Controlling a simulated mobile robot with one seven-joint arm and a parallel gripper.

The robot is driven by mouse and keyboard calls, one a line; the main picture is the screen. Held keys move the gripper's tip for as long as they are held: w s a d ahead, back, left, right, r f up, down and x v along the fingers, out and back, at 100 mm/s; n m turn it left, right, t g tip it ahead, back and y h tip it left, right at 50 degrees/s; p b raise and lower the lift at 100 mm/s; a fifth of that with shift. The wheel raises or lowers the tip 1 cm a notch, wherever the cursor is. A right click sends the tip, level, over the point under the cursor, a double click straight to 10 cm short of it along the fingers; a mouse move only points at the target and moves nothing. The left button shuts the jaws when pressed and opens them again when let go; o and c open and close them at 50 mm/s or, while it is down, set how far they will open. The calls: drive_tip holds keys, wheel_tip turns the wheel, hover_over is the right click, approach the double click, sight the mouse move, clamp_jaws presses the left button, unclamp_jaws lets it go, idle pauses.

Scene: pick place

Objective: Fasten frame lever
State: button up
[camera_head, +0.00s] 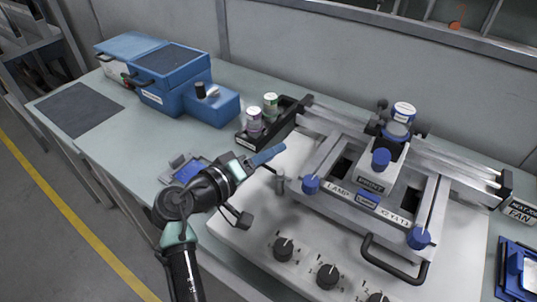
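A metal clamp frame (432,205) labelled "LAMP" stands on a pale machine plate (250,235) at the right. It has a blue knob or lever end (310,185) at its left corner and another blue one (418,238) at its front right corner. A black bar handle (392,262) is on its front side. My gripper (257,160) is left of the frame, apart from the blue left knob. A blue elongated piece shows at the end of my arm; I cannot tell whether it is a finger or something held. The finger opening is not clear.
A black tray (262,139) with small jars stands behind my gripper. Blue cases (165,75) stand at the back left. A small blue item (187,170) lies behind my wrist. Several black dials (283,249) stick up along the front plate. A dark mat (78,108) lies far left.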

drive_tip(key=shift+o, duration=0.6)
drive_tip(key=v, duration=1.3)
drive_tip(key=shift+d, duration=0.1)
drive_tip(key=w+d+r+m+t+y, duration=0.1)
drive_tip(key=w+d+r+t+y, duration=0.15)
drive_tip(key=r, duration=0.65)
drive_tip(key=w+d+r+m+t+y, duration=0.1)
drive_tip(key=w+r+t+y, duration=0.25)
drive_tip(key=r, duration=0.55)
drive_tip(key=s+d+r+t+y, duration=0.1)
drive_tip(key=s+r+t+y, duration=0.1)
drive_tip(key=s+r+t, duration=0.5)
drive_tip(key=s+d+r+y, duration=0.15)
drive_tip(key=s+r, duration=0.25)
drive_tip(key=r, duration=0.6)
drive_tip(key=s+d+r+t+y, duration=0.2)
drive_tip(key=s+r+t, duration=0.3)
drive_tip(key=r, duration=0.4)
wheel_tip(320, 180, up, 15)
drive_tip(key=g+p, duration=0.1)
drive_tip(key=p, duration=1.4)
drive_tip(key=shift+a+m+g, duration=0.3)
drive_tip(key=shift+a, duration=0.1)
